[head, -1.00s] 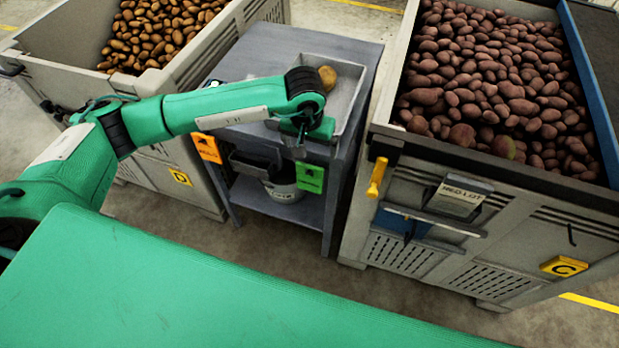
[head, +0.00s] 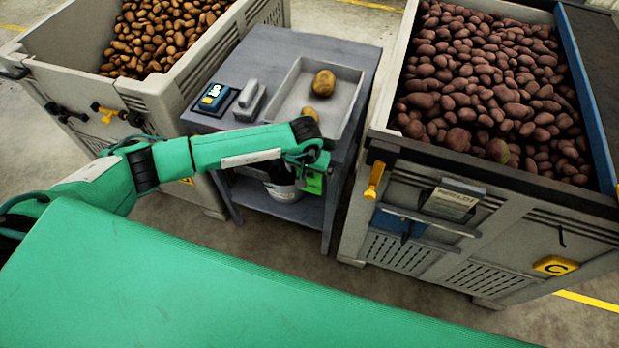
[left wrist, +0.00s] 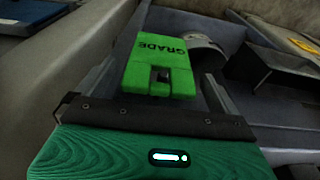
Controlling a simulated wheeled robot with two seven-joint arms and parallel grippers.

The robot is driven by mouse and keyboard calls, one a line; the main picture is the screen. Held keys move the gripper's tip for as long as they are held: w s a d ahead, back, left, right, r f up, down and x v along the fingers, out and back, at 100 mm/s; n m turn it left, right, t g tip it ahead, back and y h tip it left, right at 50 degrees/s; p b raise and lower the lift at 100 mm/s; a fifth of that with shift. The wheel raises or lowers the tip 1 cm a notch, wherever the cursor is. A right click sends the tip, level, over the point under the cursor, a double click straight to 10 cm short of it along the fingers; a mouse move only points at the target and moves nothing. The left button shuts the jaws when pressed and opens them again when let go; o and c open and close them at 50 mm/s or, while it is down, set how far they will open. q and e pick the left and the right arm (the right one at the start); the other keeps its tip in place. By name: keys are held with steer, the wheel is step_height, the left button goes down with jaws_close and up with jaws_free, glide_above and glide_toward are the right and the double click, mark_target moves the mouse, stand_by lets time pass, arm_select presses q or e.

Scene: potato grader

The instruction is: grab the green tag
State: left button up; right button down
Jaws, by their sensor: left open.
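The green tag (head: 313,184) hangs at the front right of the grey table, partly hidden by my left gripper (head: 310,165). In the left wrist view the green tag (left wrist: 160,60) shows dark lettering reading "GRADE" and a slot at its near end. My left gripper (left wrist: 165,75) is open there, with one finger on each side of the tag. No clear contact shows between the fingers and the tag. My right gripper is not in view.
The grey table (head: 340,45) carries a tray (head: 340,90) with two potatoes, a blue device (head: 213,97) and a grey handled object (head: 250,98). A bucket (head: 284,188) stands underneath. Potato crates flank it, the left crate (head: 185,85) and the right crate (head: 400,170).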

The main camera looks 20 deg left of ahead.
arm_select(q)
steer(key=shift+f, duration=0.2)
steer(key=c, duration=1.1)
steer(key=shift+o, duration=0.2)
steer(key=shift+r, duration=0.1)
